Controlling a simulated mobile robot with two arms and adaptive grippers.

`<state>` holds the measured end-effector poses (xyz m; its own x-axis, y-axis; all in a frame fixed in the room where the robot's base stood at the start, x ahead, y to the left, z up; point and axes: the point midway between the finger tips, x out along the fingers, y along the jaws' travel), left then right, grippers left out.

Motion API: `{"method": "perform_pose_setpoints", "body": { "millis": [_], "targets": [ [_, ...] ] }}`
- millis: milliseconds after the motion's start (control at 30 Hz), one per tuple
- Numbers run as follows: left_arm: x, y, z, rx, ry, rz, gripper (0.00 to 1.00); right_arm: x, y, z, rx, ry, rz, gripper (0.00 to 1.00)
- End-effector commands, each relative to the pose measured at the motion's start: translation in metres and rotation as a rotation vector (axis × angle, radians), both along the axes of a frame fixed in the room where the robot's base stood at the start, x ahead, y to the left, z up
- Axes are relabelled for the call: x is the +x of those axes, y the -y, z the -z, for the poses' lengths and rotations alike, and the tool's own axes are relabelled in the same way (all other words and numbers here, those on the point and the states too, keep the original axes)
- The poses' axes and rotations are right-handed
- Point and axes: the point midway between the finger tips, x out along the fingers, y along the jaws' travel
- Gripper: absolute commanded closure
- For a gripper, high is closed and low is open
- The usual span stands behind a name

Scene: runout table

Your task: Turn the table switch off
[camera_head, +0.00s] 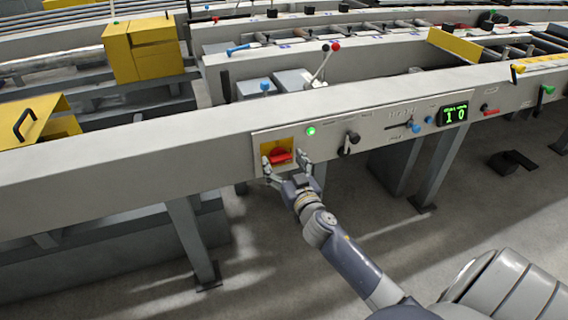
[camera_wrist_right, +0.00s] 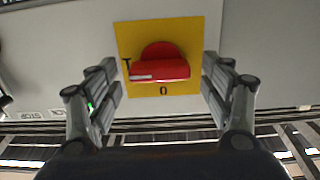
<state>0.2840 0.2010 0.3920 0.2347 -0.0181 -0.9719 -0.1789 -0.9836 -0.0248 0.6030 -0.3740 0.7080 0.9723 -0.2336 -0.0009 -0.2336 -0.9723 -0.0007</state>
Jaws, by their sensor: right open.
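The table switch (camera_head: 280,156) is a red rotary handle on a yellow plate on the table's front beam. In the right wrist view the red handle (camera_wrist_right: 160,70) lies crosswise. Its white-marked end points left, towards the "I" mark; the "0" mark (camera_wrist_right: 163,91) is at the plate's lower edge in that view. My right gripper (camera_head: 287,166) is open in front of the switch. Its fingers stand on either side of the handle, with visible gaps in the wrist view. I cannot tell the distance to the plate. My left gripper is not in view.
A lit green lamp (camera_head: 311,131) sits right of the switch. Further right are a black lever (camera_head: 350,141), a blue-knobbed lever (camera_head: 414,127) and a green display (camera_head: 454,113). Levers with red and white knobs (camera_head: 329,47) stand behind the beam. Floor in front is open.

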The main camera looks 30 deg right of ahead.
Motion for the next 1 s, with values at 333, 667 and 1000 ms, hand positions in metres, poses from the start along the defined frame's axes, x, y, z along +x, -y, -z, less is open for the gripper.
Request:
{"method": "perform_pose_setpoints", "body": {
  "millis": [333, 667, 1000],
  "targets": [
    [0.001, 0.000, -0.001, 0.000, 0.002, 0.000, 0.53, 0.000, 0.000, 0.000, -0.001, 0.000, 0.000, 0.71],
    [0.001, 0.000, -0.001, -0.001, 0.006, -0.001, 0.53, 0.000, 0.000, -0.001, -0.031, -0.007, 0.000, 0.71],
    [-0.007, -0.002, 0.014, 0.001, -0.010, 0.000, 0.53, 0.000, -0.001, -0.002, -0.237, -0.056, 0.001, 0.71]
  ]
}}
